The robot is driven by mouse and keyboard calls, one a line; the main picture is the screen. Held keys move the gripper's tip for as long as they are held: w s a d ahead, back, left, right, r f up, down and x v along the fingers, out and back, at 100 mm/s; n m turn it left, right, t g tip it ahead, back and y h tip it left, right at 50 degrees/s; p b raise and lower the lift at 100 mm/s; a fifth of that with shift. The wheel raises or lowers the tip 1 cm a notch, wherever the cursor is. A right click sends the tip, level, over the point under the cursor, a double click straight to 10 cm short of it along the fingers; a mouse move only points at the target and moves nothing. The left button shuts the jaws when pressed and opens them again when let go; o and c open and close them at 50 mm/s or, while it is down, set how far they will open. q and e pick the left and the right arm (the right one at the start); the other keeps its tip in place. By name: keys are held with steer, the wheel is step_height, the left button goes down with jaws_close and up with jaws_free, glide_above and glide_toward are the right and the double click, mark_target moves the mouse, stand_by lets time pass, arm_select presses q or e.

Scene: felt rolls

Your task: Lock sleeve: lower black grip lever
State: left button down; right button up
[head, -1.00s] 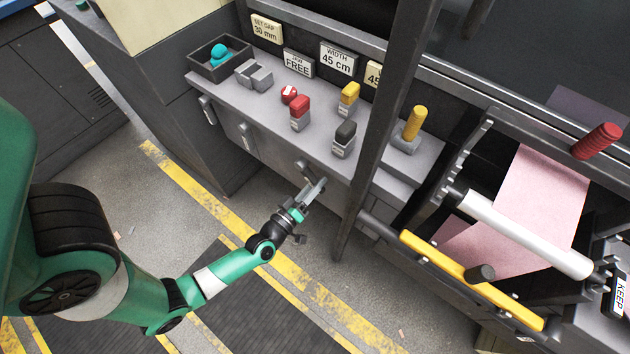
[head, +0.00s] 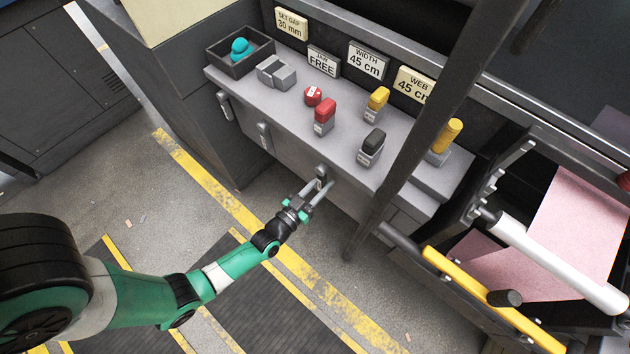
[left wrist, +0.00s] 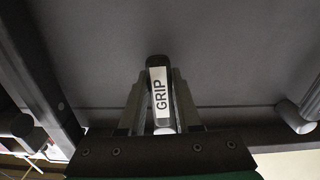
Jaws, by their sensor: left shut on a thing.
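The black grip lever (left wrist: 158,63) with a white GRIP label fills the middle of the left wrist view. In the head view the lever (head: 321,171) shows small on the front face of the grey console. My left gripper (head: 317,186) is at the lever, and its two fingers (left wrist: 160,105) lie on either side of it, shut on it. The lower end of the lever is hidden behind the gripper body. My right gripper is not in view.
Other handles (head: 264,136) stick out of the console front to the left. Red, yellow and black knobs stand on the console top (head: 290,100). A sign (head: 322,62) reads JAW FREE. A dark post (head: 405,150) and a yellow bar (head: 480,290) stand to the right.

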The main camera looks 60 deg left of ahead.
arm_select(q)
steer(key=shift+a, duration=0.1)
stand_by(0.4)
steer(key=c, duration=0.6)
jaws_free()
steer(key=shift+s, duration=0.1)
